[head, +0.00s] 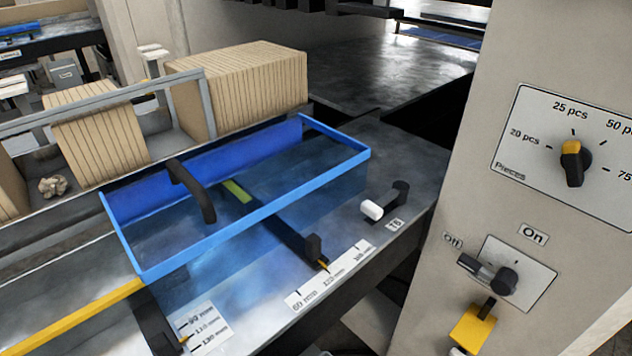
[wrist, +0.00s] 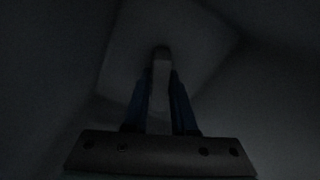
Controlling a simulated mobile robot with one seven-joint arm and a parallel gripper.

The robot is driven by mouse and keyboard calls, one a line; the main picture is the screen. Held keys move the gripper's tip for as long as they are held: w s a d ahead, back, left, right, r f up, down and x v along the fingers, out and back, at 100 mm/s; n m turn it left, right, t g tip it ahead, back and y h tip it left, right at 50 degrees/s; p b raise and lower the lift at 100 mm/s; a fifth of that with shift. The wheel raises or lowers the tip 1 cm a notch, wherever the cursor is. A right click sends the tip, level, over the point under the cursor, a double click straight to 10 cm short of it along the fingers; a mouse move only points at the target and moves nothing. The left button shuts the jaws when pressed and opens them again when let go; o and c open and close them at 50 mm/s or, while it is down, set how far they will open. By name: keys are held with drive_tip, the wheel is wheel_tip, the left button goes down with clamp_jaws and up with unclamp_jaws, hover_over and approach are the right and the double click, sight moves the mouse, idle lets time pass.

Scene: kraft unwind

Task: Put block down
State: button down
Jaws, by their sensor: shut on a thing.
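My gripper (wrist: 160,90) shows only in the very dark wrist view. Its two blue fingers are shut on a narrow, pale grey block (wrist: 160,68). The block stands out between the fingers, and its far end looks darker. Beyond it is a lighter, roughly square flat area (wrist: 190,35), too dark to identify. I cannot tell whether the block touches it. Neither my gripper nor the held block can be made out in the head view.
A transparent guard with a blue rim (head: 368,155) and black handle (head: 192,190) covers the metal bed (head: 255,320). Stacks of brown cardboard (head: 245,85) stand behind it. A grey control panel (head: 540,95) with knobs and a yellow part (head: 472,328) rises at right.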

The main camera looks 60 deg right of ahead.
drive_tip(key=c, duration=0.7)
unclamp_jaws()
wheel_tip(320, 180, up, 12)
drive_tip(key=shift+r+p, duration=0.2)
drive_tip(key=shift+p, duration=0.9)
